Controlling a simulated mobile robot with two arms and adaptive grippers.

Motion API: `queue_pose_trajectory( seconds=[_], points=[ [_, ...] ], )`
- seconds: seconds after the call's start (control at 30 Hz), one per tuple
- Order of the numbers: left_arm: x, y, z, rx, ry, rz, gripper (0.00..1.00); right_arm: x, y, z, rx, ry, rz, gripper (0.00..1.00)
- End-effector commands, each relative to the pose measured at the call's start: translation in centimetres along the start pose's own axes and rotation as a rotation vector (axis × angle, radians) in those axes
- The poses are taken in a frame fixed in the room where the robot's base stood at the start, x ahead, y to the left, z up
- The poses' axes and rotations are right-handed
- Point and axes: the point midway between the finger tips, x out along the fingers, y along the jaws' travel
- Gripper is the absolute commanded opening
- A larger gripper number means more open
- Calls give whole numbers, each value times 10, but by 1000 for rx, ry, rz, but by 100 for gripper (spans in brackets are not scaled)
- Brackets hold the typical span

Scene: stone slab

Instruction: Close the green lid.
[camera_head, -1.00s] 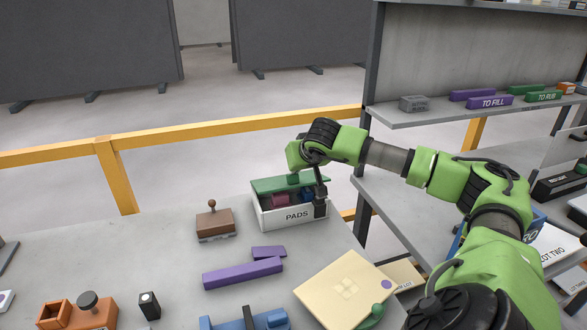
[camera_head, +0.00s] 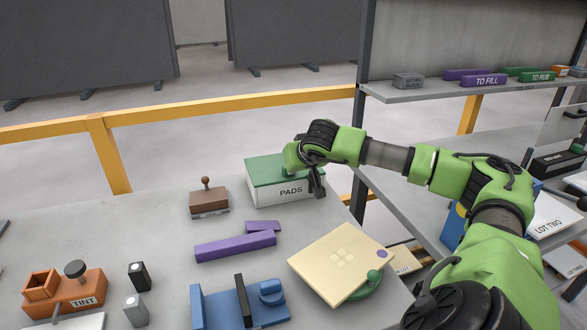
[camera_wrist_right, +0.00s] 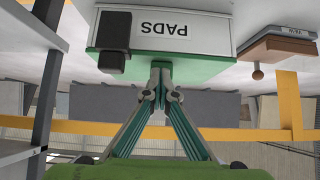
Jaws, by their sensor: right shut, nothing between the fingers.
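The white box labelled PADS (camera_head: 290,191) stands at the far edge of the slab. Its green lid (camera_head: 262,170) lies flat over the box top, with no visible gap in the head view. My right gripper (camera_head: 318,186) is over the lid's right part, its fingers pointing down and shut with nothing between them. In the right wrist view, which is upside down, my fingertips (camera_wrist_right: 160,78) meet the green lid (camera_wrist_right: 205,66), and the box (camera_wrist_right: 205,35) lies beyond. A dark block (camera_wrist_right: 113,38) shows on the box's label side. My left gripper is not in view.
A brown stamp (camera_head: 209,202) stands left of the box. Purple blocks (camera_head: 235,245), a cream panel (camera_head: 340,262), a blue holder (camera_head: 238,305) and an orange TINT holder (camera_head: 65,290) lie nearer. A yellow rail (camera_head: 200,131) runs behind the slab.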

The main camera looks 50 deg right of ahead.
Motion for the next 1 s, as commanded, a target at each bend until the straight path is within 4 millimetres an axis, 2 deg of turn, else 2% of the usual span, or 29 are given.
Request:
queue_pose_trajectory(
  seconds=[0.03,0.47,0.57,1.0],
  points=[
    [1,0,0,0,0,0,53,6,0,12,-2,-25,3,0],
    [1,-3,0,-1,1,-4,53,1,0,13,-2,-27,2,0],
    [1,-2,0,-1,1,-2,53,-12,0,10,-4,-20,3,0],
    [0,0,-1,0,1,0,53,-101,0,3,-2,0,4,0]
  ],
)
